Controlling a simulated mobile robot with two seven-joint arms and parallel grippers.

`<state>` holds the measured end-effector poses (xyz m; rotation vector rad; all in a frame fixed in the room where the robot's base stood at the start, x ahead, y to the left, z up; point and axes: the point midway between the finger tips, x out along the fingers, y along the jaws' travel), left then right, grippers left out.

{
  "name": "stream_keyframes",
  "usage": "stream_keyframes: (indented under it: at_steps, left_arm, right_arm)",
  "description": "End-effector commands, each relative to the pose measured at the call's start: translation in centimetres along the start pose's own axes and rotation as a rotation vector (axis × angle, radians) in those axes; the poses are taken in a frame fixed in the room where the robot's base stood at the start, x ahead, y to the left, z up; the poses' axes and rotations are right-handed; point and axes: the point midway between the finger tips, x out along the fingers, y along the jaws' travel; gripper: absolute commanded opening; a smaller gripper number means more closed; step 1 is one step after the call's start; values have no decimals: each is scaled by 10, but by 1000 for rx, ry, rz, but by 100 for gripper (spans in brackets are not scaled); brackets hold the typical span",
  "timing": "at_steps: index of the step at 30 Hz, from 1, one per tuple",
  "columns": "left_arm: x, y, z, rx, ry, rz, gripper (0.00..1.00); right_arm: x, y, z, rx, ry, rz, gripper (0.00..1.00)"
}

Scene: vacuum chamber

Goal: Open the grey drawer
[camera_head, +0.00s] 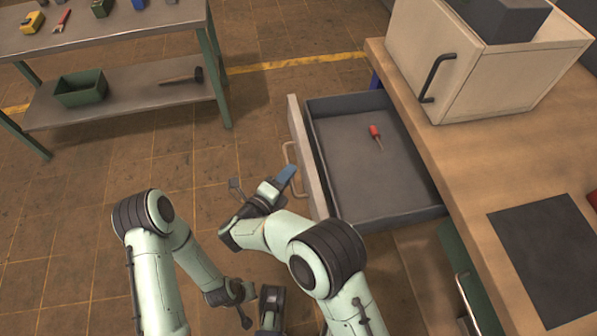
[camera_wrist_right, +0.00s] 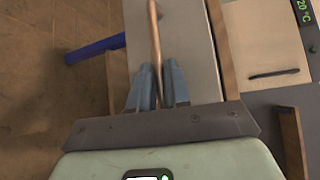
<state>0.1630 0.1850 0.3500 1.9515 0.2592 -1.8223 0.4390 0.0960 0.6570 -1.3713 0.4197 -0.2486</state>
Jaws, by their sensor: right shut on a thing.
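The grey drawer (camera_head: 310,170) stands pulled out from under the wooden workbench in the head view, its grey interior exposed from above. Its front panel faces left and carries a copper-coloured bar handle (camera_head: 288,153).
A red-handled screwdriver (camera_head: 376,134) lies inside the drawer. The workbench (camera_head: 455,170) holds a cream cabinet (camera_head: 480,85) and a dark mat (camera_head: 550,260). A green drawer (camera_head: 460,270) sits nearer me. A tool table (camera_head: 150,32) stands at far left. The tiled floor between is clear.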

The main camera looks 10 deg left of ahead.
Motion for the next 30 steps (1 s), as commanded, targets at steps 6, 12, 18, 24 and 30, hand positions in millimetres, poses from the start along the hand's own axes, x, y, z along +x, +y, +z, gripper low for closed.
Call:
stream_keyframes:
  at_steps: [6,12,18,24,30]
  left_arm:
    - [0,0,1,0,-2,-1,0]
    - [0,0,1,0,-3,-1,0]
    - [0,0,1,0,-2,0,0]
    - [0,0,1,0,-2,0,0]
    - [0,0,1,0,-2,0,0]
  right_arm:
    - [-6,2,5,-1,-1,2,0]
    - [-6,2,6,0,-2,2,0]
    - [-6,2,6,0,-2,2,0]
    - [-6,2,6,0,-1,1,38]
    - [-5,2,6,0,-1,0,38]
